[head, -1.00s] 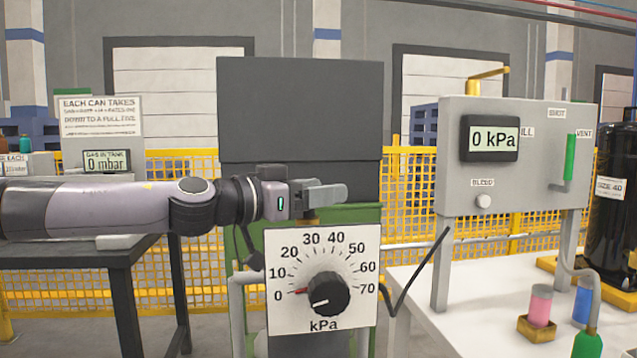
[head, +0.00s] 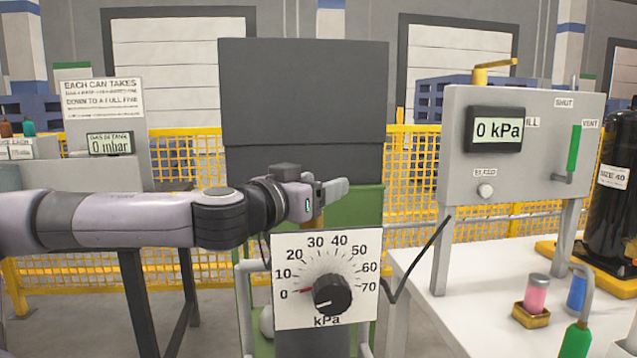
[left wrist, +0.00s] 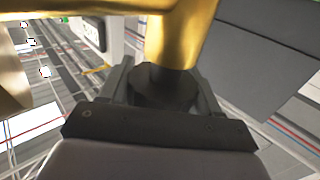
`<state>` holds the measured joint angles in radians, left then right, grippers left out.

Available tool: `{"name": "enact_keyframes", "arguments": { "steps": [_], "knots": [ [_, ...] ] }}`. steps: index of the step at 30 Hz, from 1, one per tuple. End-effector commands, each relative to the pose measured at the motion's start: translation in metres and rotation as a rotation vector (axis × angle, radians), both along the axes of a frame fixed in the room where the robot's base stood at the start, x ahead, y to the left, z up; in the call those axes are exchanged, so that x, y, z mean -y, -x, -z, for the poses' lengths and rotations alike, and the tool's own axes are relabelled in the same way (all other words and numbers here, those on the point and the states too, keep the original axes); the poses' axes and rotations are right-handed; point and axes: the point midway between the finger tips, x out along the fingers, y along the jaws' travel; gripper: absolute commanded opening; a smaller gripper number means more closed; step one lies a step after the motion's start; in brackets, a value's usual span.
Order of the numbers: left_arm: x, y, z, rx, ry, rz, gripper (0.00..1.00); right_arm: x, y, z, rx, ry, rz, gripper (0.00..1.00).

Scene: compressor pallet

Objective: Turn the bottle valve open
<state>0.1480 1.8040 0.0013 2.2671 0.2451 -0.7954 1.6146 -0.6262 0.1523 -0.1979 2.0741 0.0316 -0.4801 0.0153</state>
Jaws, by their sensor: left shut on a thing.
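My left gripper (head: 330,191) reaches in from the left, just above the white kPa dial plate (head: 292,305), in front of a dark grey cabinet. In the left wrist view its fingers (left wrist: 165,88) are shut on a dark round knob (left wrist: 160,92), which joins a brass fitting (left wrist: 180,40); this looks like the bottle valve. In the head view the knob is hidden behind the fingers. The dial's black knob (head: 332,295) has its red mark near 0. The gauge display (head: 497,129) reads 0 kPa. My right gripper is not in view.
A grey panel (head: 455,165) with a green lever (head: 574,150) and a bleed knob (head: 486,190) stands on the white table (head: 470,300) at right. Yellow fencing runs behind.

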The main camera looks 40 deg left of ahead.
Motion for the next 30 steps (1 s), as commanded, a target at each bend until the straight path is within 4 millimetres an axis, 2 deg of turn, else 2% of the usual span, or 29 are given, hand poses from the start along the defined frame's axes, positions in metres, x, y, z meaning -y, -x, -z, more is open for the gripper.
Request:
{"name": "enact_keyframes", "arguments": {
  "steps": [12,13,14,30],
  "knots": [
    [-0.0004,-0.0001,-0.0011,0.003,0.000,-0.004,0.32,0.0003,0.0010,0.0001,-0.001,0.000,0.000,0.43],
    [-0.0004,-0.0001,-0.0011,0.003,0.000,-0.004,0.72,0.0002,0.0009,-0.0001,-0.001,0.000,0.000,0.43],
    [-0.0004,-0.0001,-0.0011,0.003,0.000,-0.004,0.82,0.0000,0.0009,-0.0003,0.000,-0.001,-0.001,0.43],
    [0.0000,0.0048,-0.0020,0.006,-0.002,-0.004,0.83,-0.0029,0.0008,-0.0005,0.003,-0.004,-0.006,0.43]
  ]
}}
